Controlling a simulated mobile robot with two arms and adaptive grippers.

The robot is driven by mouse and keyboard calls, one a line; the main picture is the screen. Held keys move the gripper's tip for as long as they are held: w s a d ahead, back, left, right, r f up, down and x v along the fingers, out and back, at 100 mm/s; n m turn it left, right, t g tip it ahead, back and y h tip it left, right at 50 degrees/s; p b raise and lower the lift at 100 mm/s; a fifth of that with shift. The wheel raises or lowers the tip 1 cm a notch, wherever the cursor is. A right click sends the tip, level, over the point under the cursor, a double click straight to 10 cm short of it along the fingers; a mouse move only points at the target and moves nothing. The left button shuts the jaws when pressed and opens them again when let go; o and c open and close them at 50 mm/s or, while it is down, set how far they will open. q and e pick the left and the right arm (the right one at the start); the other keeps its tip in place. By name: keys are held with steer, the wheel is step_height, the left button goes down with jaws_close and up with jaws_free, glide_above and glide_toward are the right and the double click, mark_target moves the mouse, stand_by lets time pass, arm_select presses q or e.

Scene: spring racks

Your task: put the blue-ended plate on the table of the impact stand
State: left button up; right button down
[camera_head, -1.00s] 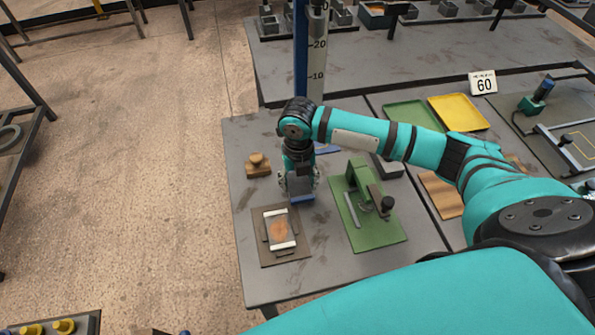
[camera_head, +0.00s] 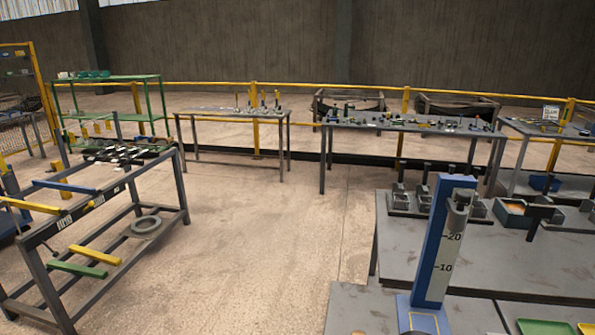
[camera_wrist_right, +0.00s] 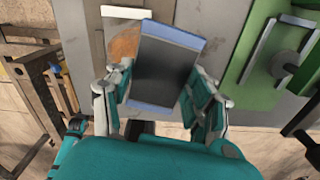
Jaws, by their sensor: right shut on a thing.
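The blue-ended plate (camera_wrist_right: 165,68), dark grey with a blue strip at each end, is held between the fingers of my right gripper (camera_wrist_right: 158,92) in the right wrist view. It is slightly tilted in the picture and hides part of what lies below. Neither gripper shows in the head view; my left gripper is in no current view.
In the wrist view, a white-ended plate (camera_wrist_right: 122,12) with an orange patch lies beyond the held plate. A green fixture (camera_wrist_right: 235,72) stands at right. In the head view, a bench (camera_head: 460,240) with grey blocks stands behind the stand; a rack (camera_head: 40,250) stands at left, with open floor between.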

steer(key=w+r+m, duration=0.1)
steer(key=r+m, duration=0.1)
steer(key=m, duration=0.2)
steer(key=w+r+m, duration=0.1)
steer(key=r+m, duration=0.2)
steer(key=m, duration=0.2)
steer(key=w+r+m, duration=0.1)
steer(key=r+m, duration=0.1)
steer(key=m, duration=0.3)
steer(key=shift+d+r, duration=0.1)
steer(key=shift+r, duration=0.1)
step_height(320, 180, up, 9)
steer(key=w+m, duration=0.1)
steer(key=m, duration=1.6)
steer(key=shift+d, duration=0.3)
steer(key=shift+f, duration=0.1)
